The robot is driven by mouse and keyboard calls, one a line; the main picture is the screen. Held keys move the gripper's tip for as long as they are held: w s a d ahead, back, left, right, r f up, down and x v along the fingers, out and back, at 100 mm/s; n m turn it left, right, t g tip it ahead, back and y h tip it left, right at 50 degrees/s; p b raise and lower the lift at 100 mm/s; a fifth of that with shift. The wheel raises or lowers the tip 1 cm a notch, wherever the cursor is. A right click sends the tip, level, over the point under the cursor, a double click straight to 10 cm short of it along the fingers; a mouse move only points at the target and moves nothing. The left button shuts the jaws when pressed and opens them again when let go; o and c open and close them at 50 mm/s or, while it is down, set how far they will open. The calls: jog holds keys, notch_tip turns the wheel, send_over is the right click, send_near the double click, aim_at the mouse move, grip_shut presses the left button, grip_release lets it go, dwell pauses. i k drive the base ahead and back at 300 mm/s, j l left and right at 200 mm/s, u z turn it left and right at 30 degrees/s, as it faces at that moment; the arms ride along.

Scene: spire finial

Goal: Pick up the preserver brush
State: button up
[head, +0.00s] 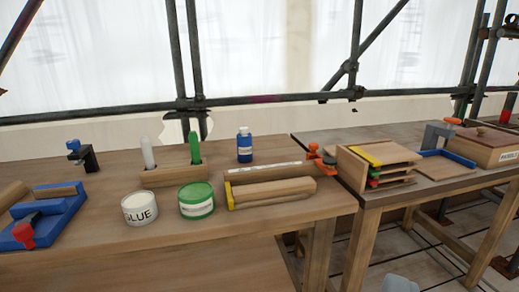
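A green handle (194,148) stands upright in the right end of a wooden holder block (172,177) on the left workbench; it is likely the preserver brush. Its lower end is hidden in the block. A white handle (148,153) stands upright in the same block to its left. A green-lidded tin (196,200) stands in front of the green handle, with a label too small to read. My gripper is not in view.
A white GLUE tub (140,209), a blue bottle (245,146), a wooden piece in a yellow-ended fixture (271,192) and a blue vise (45,216) share the left workbench (110,254). A second bench (440,185) holds a wooden rack (375,166). Scaffold poles stand behind.

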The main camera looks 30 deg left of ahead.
aim_at(193, 137)
jog(key=i+j, duration=0.1)
jog(key=j, duration=0.3)
jog(key=i+j+u, duration=0.1)
jog(key=j, duration=0.25)
jog(key=i+j, duration=0.15)
jog(key=j, duration=0.25)
jog(key=i+j, duration=0.1)
jog(key=j, duration=0.3)
jog(key=i+j+u, duration=0.1)
jog(key=j, duration=0.25)
jog(key=i+j, duration=0.15)
jog(key=j, duration=0.2)
